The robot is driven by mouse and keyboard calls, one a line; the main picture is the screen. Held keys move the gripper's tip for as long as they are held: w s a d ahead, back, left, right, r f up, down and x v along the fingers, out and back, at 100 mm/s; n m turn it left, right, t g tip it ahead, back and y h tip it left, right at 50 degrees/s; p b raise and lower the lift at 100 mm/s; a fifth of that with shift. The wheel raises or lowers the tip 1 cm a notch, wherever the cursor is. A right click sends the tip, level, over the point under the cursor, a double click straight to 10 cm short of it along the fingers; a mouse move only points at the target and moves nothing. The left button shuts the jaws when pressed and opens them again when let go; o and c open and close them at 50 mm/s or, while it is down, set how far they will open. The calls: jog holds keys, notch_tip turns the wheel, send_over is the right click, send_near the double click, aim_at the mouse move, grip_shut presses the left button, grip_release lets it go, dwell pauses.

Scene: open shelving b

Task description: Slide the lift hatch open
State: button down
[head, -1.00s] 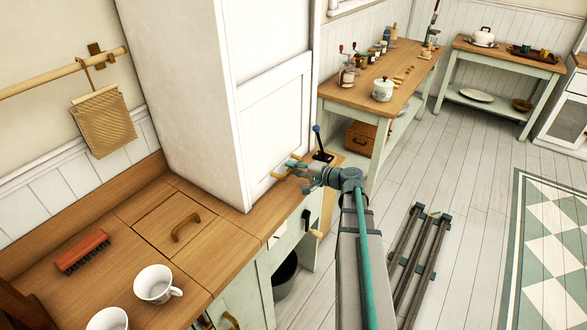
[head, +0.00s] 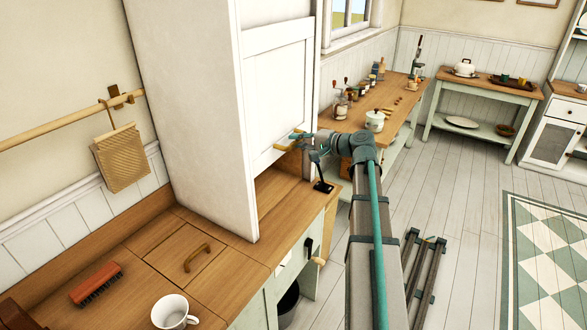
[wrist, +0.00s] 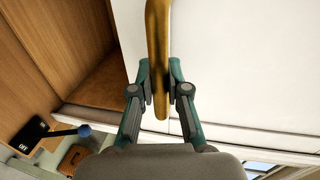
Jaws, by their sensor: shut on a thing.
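The lift hatch (head: 279,92) is a white panelled door on the front of the tall white cabinet. It stands partly raised, with an open gap between its lower edge and the wooden counter. Its brass handle (wrist: 157,60) runs between my gripper's fingers in the wrist view. My gripper (head: 300,136) is shut on the handle near the hatch's lower edge, and the white hatch face (wrist: 240,70) shows beside it. A wooden interior (wrist: 55,50) shows past the hatch edge in the wrist view.
A black lever with a blue knob (wrist: 85,130) stands on the counter just below my gripper, by a plate marked OFF (wrist: 30,133). A white cup (head: 172,312) and a red brush (head: 96,284) sit on the counter at the left.

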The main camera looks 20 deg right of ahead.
jog(key=p, duration=0.2)
send_near(286, 103)
jog(key=x, duration=0.5)
jog(key=shift+w+a, duration=0.15)
jog(key=shift+w, duration=0.05)
jog(key=c, duration=1.1)
grip_release()
jog(key=shift+c, duration=0.2)
jog(key=v, duration=1.2)
